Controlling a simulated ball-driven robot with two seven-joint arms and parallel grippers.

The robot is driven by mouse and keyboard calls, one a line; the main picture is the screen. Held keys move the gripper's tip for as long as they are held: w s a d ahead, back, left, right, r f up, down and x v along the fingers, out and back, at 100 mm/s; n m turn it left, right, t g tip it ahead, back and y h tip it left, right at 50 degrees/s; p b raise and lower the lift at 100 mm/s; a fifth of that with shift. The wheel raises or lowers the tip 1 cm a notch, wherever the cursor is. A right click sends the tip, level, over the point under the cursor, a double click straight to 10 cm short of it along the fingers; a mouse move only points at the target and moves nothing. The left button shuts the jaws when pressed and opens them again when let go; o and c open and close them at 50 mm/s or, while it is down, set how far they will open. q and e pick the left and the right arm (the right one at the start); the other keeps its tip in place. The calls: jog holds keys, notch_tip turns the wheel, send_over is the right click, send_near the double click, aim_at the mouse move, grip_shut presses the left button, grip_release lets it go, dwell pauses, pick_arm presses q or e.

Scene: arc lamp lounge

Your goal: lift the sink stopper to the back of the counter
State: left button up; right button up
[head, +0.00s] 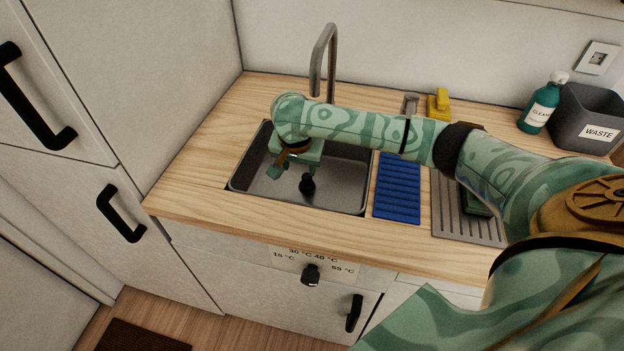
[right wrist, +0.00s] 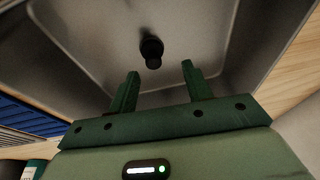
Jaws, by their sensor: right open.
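The black sink stopper (head: 307,183) stands on the floor of the metal sink (head: 340,190). It also shows in the right wrist view (right wrist: 151,50), just beyond the fingertips. My right gripper (head: 294,172) reaches down into the sink from above, to the left of the stopper in the head view. Its two green fingers (right wrist: 159,70) are apart with nothing between them. The stopper looks apart from both fingers. The wooden counter (head: 215,130) surrounds the sink, and its back strip runs along the wall. My left gripper is not in view.
A tall faucet (head: 331,60) rises behind the sink. To the right are a blue ribbed mat (head: 397,190), a grey drainer (head: 455,215), a yellow sponge-like item (head: 438,103), a cleaner bottle (head: 541,105) and a waste bin (head: 590,115). The counter left of the faucet is clear.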

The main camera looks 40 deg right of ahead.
aim_at(307, 177)
jog(key=shift+w+d+f+h+b, duration=0.15)
jog(key=shift+d+f+b, duration=0.2)
jog(key=shift+f+b, duration=0.25)
jog(key=shift+s+d+f+h+b, duration=0.15)
jog(key=shift+d+f+b, duration=0.15)
jog(key=shift+f+b, duration=0.25)
jog(key=shift+w+d+f, duration=0.1)
jog(key=shift+w+f, duration=0.1)
jog(key=shift+f, duration=0.1)
jog(key=b+x, duration=0.4)
jog(key=shift+d+f, duration=0.2)
jog(key=shift+f, duration=0.1)
jog(key=shift+r, duration=0.25)
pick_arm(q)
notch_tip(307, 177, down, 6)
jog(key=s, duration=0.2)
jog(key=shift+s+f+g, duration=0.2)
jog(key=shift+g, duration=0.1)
pick_arm(e)
jog(key=shift+s, duration=0.1)
jog(key=c, duration=1.1)
